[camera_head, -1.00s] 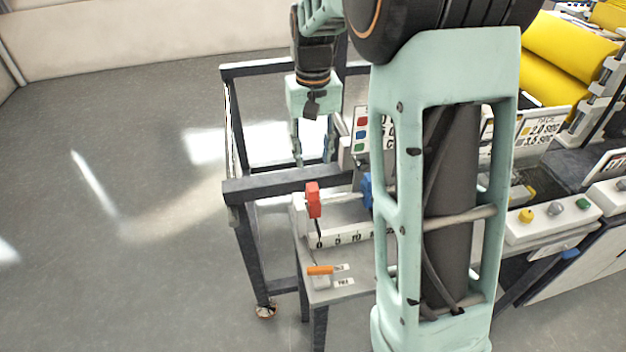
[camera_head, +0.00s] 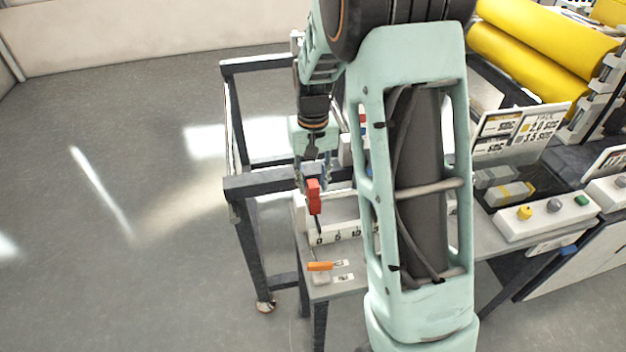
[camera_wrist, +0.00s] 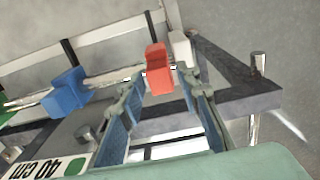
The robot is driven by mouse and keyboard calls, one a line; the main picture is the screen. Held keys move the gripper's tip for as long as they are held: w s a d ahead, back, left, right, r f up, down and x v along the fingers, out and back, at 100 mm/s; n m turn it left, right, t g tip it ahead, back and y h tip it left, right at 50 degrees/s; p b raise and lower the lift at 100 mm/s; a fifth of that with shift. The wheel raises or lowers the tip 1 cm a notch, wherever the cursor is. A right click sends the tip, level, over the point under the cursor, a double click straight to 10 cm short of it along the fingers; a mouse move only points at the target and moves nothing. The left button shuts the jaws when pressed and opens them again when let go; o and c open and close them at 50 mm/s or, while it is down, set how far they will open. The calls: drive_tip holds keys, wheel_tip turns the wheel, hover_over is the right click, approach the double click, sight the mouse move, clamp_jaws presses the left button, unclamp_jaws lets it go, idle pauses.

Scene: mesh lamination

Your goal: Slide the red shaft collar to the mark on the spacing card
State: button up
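The red shaft collar (camera_head: 314,196) sits on a rod at the left end of the white fixture with a numbered scale (camera_head: 338,233). In the wrist view the red collar (camera_wrist: 158,70) is ahead, between my two fingertips. My gripper (camera_head: 313,184) is open behind and above the collar, its fingers (camera_wrist: 162,88) spread on either side and not visibly touching it. A blue collar (camera_wrist: 66,91) is on the same rod to the left in the wrist view. My arm hides much of the fixture in the head view. A card marked 40 cm (camera_wrist: 42,170) shows at lower left.
A dark metal frame (camera_head: 275,184) stands just beside the fixture. An orange-handled tool (camera_head: 320,266) lies near the table's front.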

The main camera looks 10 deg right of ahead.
clamp_jaws()
drive_tip(key=d+b, duration=0.1)
drive_tip(key=d, duration=0.9)
drive_tip(key=shift+d, duration=0.2)
drive_tip(key=shift+o, duration=1.2)
unclamp_jaws()
drive_tip(key=shift+d, duration=0.1)
